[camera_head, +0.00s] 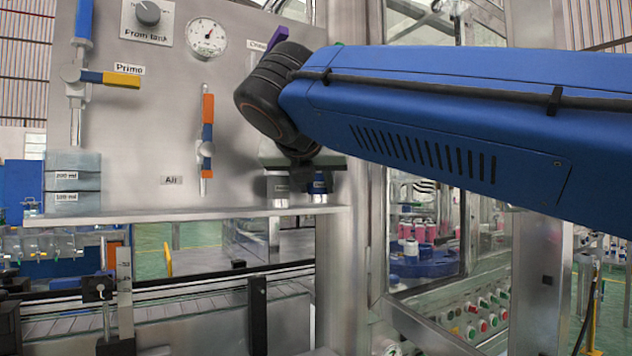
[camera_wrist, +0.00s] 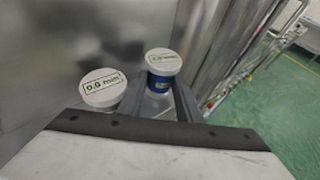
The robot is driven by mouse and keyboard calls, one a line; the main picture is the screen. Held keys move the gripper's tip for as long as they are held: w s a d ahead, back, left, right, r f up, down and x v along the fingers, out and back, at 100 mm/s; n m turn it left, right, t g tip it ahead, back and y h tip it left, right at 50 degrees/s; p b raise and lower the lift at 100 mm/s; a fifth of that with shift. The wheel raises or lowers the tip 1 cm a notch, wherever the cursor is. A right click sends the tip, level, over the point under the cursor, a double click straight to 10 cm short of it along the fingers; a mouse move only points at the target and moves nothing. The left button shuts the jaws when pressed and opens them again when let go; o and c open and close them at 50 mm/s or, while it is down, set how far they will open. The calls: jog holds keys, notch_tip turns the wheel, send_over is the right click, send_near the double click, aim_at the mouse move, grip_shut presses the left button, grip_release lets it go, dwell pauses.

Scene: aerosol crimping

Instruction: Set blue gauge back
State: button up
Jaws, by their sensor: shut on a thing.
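The blue gauge (camera_wrist: 161,82) has a white lid with a printed label and stands upright between my gripper's (camera_wrist: 162,98) two fingers in the wrist view. My gripper is shut on it. In the head view the blue gauge (camera_head: 320,184) shows partly under my wrist at the right end of the steel shelf (camera_head: 200,214). Its base is at or very near the shelf top; I cannot tell if it touches. A second gauge (camera_wrist: 103,90), grey with a white lid, stands just left of it, also seen in the head view (camera_head: 278,188).
A steel panel with a dial (camera_head: 207,38), a knob (camera_head: 148,13) and valve handles (camera_head: 207,125) rises behind the shelf. A conveyor (camera_head: 170,305) runs below. The middle of the shelf is clear.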

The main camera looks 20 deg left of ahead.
jog(key=shift+f, duration=0.3)
jog(key=o, duration=1.2)
jog(key=shift+o, duration=0.2)
jog(key=shift+s, duration=0.15)
jog(key=v, duration=1.7)
jog(key=shift+s, duration=0.1)
